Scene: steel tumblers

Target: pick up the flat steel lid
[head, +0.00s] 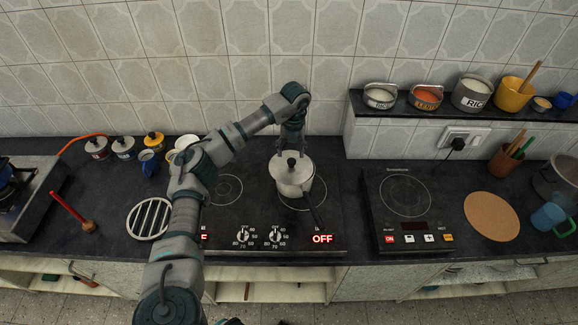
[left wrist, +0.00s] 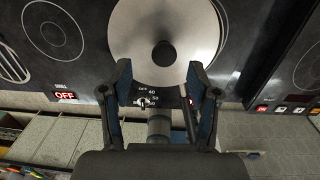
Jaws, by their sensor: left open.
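The flat steel lid (head: 283,174) is a round pale disc with a dark knob (head: 291,162), sitting on a steel pot (head: 293,190) on the cooktop. In the left wrist view the lid (left wrist: 190,35) fills the top middle, and its knob (left wrist: 164,54) shows just ahead of the fingers. My left gripper (head: 291,148) is above the lid, pointing down. In the left wrist view this gripper (left wrist: 160,78) is open and empty, with its fingers spread to either side below the knob. Whether a finger touches the lid is unclear. My right gripper is not in view.
The pot stands on the black cooktop (head: 225,228), its dark handle (head: 314,212) pointing to the front right. A second hob (head: 380,215) is to the right, with a cork mat (head: 491,216) beyond it. A shelf (head: 400,112) with several containers runs along the back right.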

